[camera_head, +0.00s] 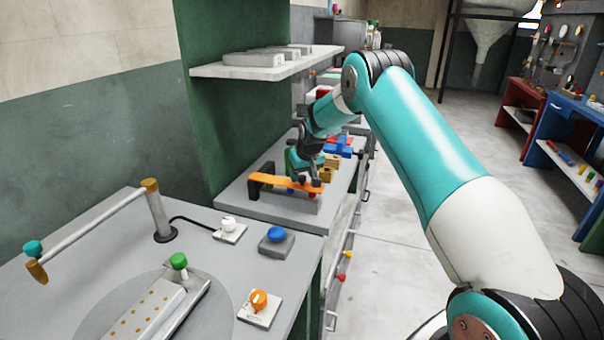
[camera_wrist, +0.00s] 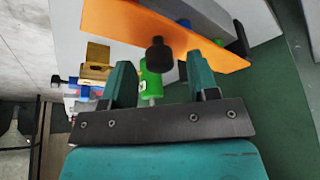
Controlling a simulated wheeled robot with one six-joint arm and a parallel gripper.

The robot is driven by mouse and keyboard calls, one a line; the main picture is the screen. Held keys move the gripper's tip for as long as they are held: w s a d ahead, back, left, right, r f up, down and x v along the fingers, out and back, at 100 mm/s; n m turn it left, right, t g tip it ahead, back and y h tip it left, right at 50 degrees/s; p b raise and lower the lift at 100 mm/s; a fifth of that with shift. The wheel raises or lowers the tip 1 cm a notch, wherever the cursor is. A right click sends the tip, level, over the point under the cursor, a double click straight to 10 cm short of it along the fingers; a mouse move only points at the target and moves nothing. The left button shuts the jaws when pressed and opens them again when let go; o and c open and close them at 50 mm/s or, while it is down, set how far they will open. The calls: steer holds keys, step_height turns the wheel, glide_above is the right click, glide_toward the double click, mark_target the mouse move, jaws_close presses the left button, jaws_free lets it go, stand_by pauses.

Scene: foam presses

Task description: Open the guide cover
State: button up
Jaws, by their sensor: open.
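The guide cover looks to be the orange bar (camera_head: 283,182) on a grey base on the far bench, with a dark bracket at its left end. In the wrist view the orange cover (camera_wrist: 185,45) crosses the top, slanting, with a black knob (camera_wrist: 158,54) on it. My gripper (camera_head: 303,176) is over the right part of the cover. In the wrist view my gripper (camera_wrist: 160,68) has its two teal fingers apart, with the knob in line with the gap. I cannot tell whether the knob is between the fingertips or just beyond them.
A green cylinder (camera_wrist: 151,82) shows in the gap beyond the fingers. Yellow blocks (camera_head: 331,162) and a blue part (camera_head: 340,146) stand just behind the cover. A shelf (camera_head: 262,66) juts from the green wall above. A near bench holds a lever (camera_head: 95,232) and several knobs.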

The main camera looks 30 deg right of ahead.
steer(key=shift+x, duration=0.8)
